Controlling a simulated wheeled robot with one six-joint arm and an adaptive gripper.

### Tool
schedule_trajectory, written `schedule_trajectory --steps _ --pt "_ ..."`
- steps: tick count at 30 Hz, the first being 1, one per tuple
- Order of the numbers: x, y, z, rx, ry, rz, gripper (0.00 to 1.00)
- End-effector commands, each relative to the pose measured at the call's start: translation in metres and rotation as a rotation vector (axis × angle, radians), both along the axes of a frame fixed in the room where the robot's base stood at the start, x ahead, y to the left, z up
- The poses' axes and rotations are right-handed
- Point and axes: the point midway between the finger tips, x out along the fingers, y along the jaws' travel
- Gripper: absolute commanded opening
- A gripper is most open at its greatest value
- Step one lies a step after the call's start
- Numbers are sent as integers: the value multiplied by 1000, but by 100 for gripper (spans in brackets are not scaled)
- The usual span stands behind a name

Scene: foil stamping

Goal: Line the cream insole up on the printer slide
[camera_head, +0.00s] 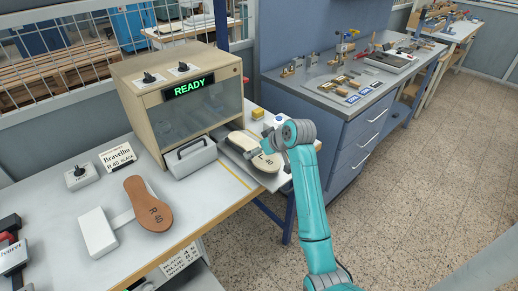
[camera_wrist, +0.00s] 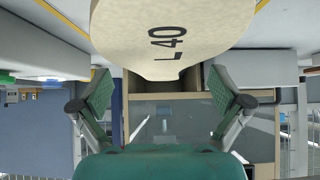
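The cream insole (camera_head: 241,141) lies at the right side of the wooden-framed printer, on or just above the grey slide (camera_head: 275,182). Its marked heel end points toward the front right, and its far end reaches toward the printer opening. My gripper (camera_head: 268,139) is beside the heel end in the head view. In the wrist view my gripper (camera_wrist: 160,78) has its green fingers spread apart, with no visible grip on the insole. The exact seating on the slide is partly hidden.
The printer (camera_head: 183,95) shows READY. A brown insole (camera_head: 149,204) marked R 40 rests on a white stand at left. A yellow block (camera_head: 257,114) is behind the slide. A blue drawer bench (camera_head: 350,140) stands at right; floor (camera_head: 430,190) is open beyond.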

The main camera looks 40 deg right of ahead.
Motion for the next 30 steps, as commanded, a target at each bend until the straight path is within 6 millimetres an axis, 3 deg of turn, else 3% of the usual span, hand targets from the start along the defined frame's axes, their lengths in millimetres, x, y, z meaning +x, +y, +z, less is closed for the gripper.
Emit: schedule_trajectory --steps 10,24,30 --pt "-8 -1 9 0 -2 -1 100" --pt "-69 -3 70 -2 -3 -2 100" --pt "-82 -2 83 -1 -1 1 100"
